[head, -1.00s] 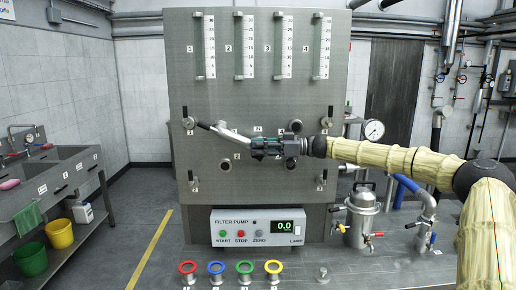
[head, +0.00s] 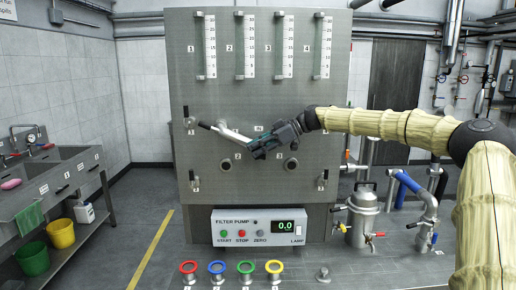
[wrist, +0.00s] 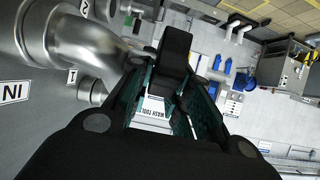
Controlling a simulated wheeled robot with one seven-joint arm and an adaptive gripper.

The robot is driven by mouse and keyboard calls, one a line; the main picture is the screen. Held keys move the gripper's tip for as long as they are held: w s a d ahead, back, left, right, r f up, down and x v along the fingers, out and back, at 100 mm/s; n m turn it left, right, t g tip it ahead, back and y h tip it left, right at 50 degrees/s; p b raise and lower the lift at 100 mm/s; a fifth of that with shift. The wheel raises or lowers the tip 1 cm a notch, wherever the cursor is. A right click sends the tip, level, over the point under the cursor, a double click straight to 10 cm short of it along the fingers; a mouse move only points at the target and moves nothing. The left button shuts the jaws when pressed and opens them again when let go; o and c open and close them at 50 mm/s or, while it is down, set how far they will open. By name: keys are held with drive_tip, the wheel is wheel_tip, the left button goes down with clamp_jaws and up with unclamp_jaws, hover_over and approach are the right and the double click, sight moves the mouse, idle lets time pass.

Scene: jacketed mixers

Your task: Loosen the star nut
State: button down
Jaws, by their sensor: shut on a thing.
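My gripper (head: 256,152) is in front of the grey steel panel (head: 290,98). It slants down to the left, with its tip just right of port 2. A pale metal lever with a dark grip (head: 224,132) reaches up and left from beside the fingertips. A thick metal pipe elbow (wrist: 85,42) stands near the fingers in the wrist view.
The filter pump box (head: 258,226) is below the panel, reading 0.0. Coloured rings, among them a red one (head: 189,267), lie on the bench. A metal canister (head: 361,217) stands at right. A sink (head: 55,178) is at far left, with open floor between.

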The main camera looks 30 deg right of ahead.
drive_tip(key=h, duration=0.1)
drive_tip(key=g+h+p, duration=0.2)
drive_tip(key=h, duration=0.1)
drive_tip(key=shift+w+a, duration=0.25)
drive_tip(key=shift+a+f+g+h+p, duration=0.1)
drive_tip(key=shift+f+g+h+p, duration=0.1)
drive_tip(key=shift+g+h+p, duration=0.4)
drive_tip(key=c, duration=1.3)
unclamp_jaws()
drive_tip(key=shift+f, duration=0.1)
drive_tip(key=shift+v, duration=4)
drive_tip(key=shift+w+a, duration=0.1)
drive_tip(key=shift+w, duration=0.05)
